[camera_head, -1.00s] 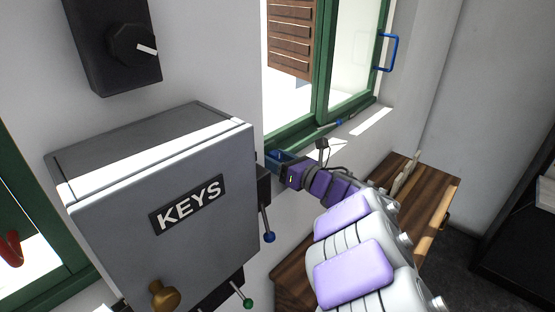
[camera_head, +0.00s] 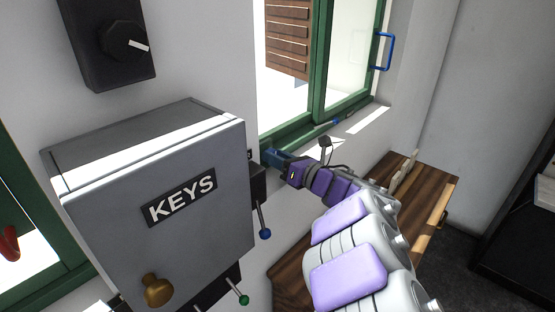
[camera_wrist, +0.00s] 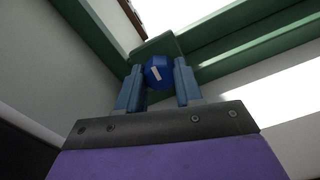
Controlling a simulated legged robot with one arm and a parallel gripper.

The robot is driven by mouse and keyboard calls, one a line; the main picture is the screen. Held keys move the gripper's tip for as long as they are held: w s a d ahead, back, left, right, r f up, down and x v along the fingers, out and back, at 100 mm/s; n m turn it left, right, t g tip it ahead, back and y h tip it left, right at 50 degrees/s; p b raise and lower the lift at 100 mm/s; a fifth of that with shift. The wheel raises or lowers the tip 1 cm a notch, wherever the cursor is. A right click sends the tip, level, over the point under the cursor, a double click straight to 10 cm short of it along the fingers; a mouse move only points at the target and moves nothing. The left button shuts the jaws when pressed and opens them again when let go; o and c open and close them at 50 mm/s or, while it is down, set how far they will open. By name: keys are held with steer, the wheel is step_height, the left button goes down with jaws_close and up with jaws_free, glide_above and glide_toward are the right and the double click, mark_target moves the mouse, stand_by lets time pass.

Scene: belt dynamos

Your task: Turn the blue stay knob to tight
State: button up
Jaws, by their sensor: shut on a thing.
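The blue stay knob (camera_wrist: 158,72) is round, with a white mark that tilts to the right at its top. It sits on a green block at the window frame, in the upper middle of the wrist view. My gripper (camera_head: 270,157) is at the lower left corner of the green window in the head view. Its blue fingers (camera_wrist: 158,82) stand on either side of the knob in the wrist view, shut on it. In the head view the knob is hidden by the fingers and the cabinet edge.
The grey KEYS cabinet (camera_head: 150,200) stands close to the left of my gripper, with a blue-tipped lever (camera_head: 264,233) and a green-tipped lever (camera_head: 244,299) at its side. A bar with a blue part (camera_head: 336,121) lies along the sill. A wooden desk (camera_head: 428,185) is below right.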

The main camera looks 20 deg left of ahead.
steer(key=shift+m, duration=1.2)
steer(key=m+p, duration=0.1)
steer(key=m, duration=0.1)
steer(key=shift+r+m, duration=0.15)
steer(key=shift+m, duration=0.25)
steer(key=m+p, duration=0.4)
steer(key=m, duration=0.2)
steer(key=m+p, duration=0.5)
steer(key=m, duration=0.1)
steer(key=shift+m+p, duration=0.3)
steer(key=shift+p, duration=0.1)
steer(key=m+p, duration=0.4)
steer(key=shift+m+p, duration=0.35)
steer(key=shift+m, duration=0.05)
steer(key=shift+f, duration=0.2)
